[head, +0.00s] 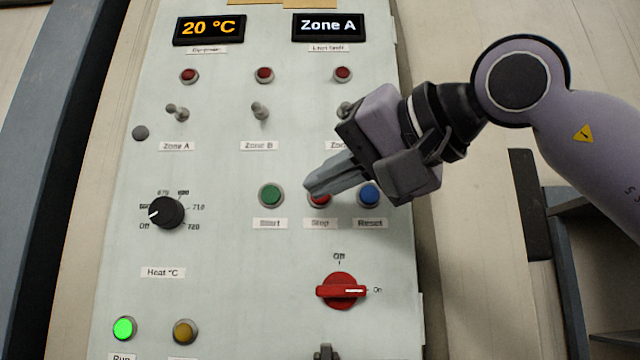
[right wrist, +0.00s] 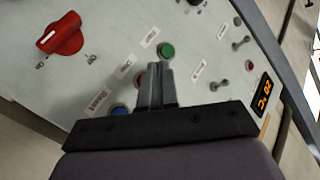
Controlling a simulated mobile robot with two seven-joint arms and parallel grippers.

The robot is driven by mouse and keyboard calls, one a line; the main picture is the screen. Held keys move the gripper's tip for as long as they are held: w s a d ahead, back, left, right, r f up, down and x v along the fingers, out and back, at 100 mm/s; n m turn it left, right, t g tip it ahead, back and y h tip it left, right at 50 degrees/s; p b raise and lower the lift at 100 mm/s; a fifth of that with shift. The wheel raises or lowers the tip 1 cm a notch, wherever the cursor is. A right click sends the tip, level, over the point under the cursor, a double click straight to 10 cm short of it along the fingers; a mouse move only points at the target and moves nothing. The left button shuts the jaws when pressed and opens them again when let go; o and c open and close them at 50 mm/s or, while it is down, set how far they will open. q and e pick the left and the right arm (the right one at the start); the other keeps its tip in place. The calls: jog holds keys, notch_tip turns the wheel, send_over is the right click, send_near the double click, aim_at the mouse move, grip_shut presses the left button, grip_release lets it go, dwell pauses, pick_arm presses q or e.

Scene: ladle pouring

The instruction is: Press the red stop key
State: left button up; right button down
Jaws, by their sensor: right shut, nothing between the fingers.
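The red stop key (head: 319,203) sits in the panel's middle row, above its "Stop" label, between the green start key (head: 271,195) and the blue reset key (head: 369,195). My right gripper (head: 312,187) is shut and empty. Its fingertips are over the upper part of the stop key and partly hide it; I cannot tell whether they touch it. In the right wrist view the shut fingers (right wrist: 157,72) point at the panel beside the green key (right wrist: 166,50), with the blue key (right wrist: 120,111) near the gripper body. My left gripper is not in view.
The panel (head: 225,250) also carries a red rotary switch (head: 342,291) at "On", a black heat dial (head: 166,212), several toggle switches and small red lamps. The green run lamp (head: 124,328) is lit. The displays read "20 °C" (head: 209,29) and "Zone A" (head: 328,26).

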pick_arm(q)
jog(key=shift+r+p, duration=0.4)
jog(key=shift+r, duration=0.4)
pick_arm(e)
jog(key=shift+w, duration=1)
pick_arm(q)
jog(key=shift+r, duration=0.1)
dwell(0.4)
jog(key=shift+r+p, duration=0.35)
jog(key=shift+p, duration=0.1)
pick_arm(e)
jog(key=shift+w, duration=0.45)
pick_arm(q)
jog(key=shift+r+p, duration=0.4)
pick_arm(e)
jog(key=shift+w, duration=0.35)
pick_arm(q)
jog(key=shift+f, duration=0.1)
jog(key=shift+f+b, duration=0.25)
jog(key=shift+b, duration=0.1)
pick_arm(e)
jog(key=shift+s, duration=0.75)
